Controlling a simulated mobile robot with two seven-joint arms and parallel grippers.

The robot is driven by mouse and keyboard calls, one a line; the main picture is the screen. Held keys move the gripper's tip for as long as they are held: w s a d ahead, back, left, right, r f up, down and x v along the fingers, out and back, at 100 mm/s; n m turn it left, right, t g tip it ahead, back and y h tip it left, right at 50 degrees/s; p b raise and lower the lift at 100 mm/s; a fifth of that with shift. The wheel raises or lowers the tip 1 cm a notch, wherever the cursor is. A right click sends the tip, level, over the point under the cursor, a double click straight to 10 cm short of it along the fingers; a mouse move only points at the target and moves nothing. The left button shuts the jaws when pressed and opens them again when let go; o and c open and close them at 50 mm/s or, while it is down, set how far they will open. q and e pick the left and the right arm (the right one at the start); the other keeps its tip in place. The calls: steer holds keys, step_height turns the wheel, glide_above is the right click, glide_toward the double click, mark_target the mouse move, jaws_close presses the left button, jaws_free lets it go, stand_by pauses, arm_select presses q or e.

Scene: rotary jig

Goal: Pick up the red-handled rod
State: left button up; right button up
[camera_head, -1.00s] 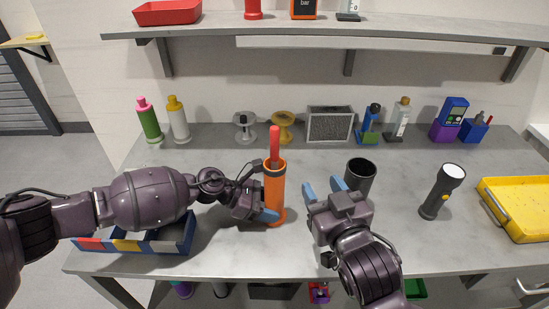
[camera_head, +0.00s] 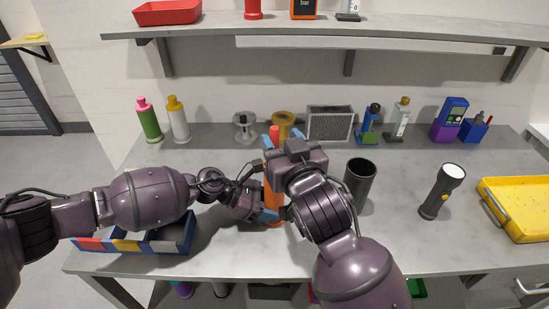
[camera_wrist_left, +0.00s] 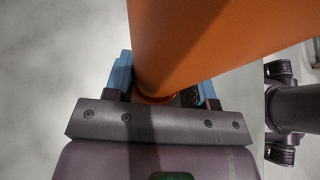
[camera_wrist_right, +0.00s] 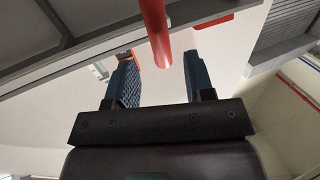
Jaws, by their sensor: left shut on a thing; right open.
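The red-handled rod stands upright in an orange tube (camera_head: 273,205), and only the top of its red handle (camera_head: 274,132) shows above my right gripper in the head view. My left gripper (camera_head: 266,214) is shut on the orange tube low down; the left wrist view shows the tube (camera_wrist_left: 200,40) between its fingers. My right gripper (camera_head: 277,148) is open at the handle. In the right wrist view the red handle (camera_wrist_right: 156,35) shows between its two fingers, apart from both. The rod's lower part is hidden in the tube.
A black cup (camera_head: 359,184) stands just right of my right arm, with a flashlight (camera_head: 442,192) and a yellow tray (camera_head: 520,222) farther right. A blue-edged bin (camera_head: 178,246) lies under my left arm. Bottles and spools line the back, below a shelf (camera_head: 400,30).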

mark_target(276, 134)
steer(key=shift+r+x, duration=0.2)
steer(key=shift+x, duration=2.4)
steer(key=shift+a, duration=0.1)
jaws_close()
